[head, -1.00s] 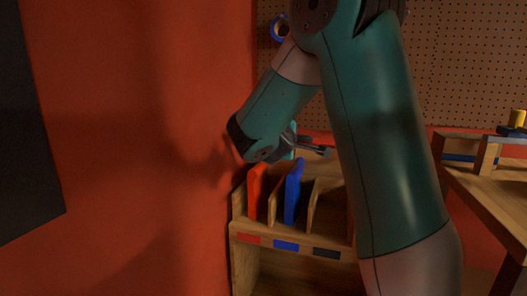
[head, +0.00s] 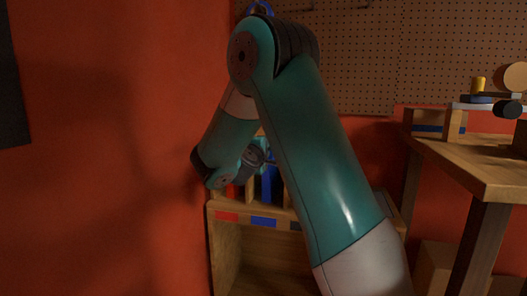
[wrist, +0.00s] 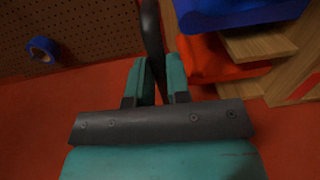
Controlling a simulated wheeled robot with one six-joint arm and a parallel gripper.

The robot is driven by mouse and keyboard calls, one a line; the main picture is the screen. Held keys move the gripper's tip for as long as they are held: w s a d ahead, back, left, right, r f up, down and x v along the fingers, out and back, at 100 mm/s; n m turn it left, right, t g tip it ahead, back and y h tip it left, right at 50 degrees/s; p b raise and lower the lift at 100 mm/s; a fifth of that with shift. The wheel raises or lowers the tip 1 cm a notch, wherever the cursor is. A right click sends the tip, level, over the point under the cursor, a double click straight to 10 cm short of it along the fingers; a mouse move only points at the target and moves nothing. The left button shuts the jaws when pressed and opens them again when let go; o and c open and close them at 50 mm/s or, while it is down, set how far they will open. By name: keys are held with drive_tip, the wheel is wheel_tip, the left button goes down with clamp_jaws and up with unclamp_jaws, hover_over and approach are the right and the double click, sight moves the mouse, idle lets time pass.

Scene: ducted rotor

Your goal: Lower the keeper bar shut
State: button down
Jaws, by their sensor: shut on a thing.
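My gripper (wrist: 157,80) has its two teal fingers closed around a dark bar (wrist: 152,30), which seems to be the keeper bar. In the wrist view the bar runs up from between the fingers, left of the rack's panels. In the head view my gripper (head: 258,158) is small and partly hidden by my arm, just over the front of the wooden rack (head: 243,210). A red panel (wrist: 205,62) and a blue panel (wrist: 245,10) stand in the rack's slots. The bar's far end and its pivot cannot be made out.
The red wall (head: 120,150) is close on the left. A pegboard (head: 350,60) with a blue tape roll (wrist: 42,48) is behind. A wooden bench (head: 475,165) with several objects stands at the right. My arm hides the rack's right part.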

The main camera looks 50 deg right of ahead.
drive_tip(key=shift+w+a+f, duration=0.15)
drive_tip(key=shift+a+f, duration=0.2)
drive_tip(key=shift+f, duration=0.45)
drive_tip(key=c, duration=1.1)
unclamp_jaws()
drive_tip(key=shift+w+a, duration=0.15)
drive_tip(key=shift+r, duration=0.15)
drive_tip(key=shift+d+r, duration=0.1)
drive_tip(key=shift+d, duration=0.15)
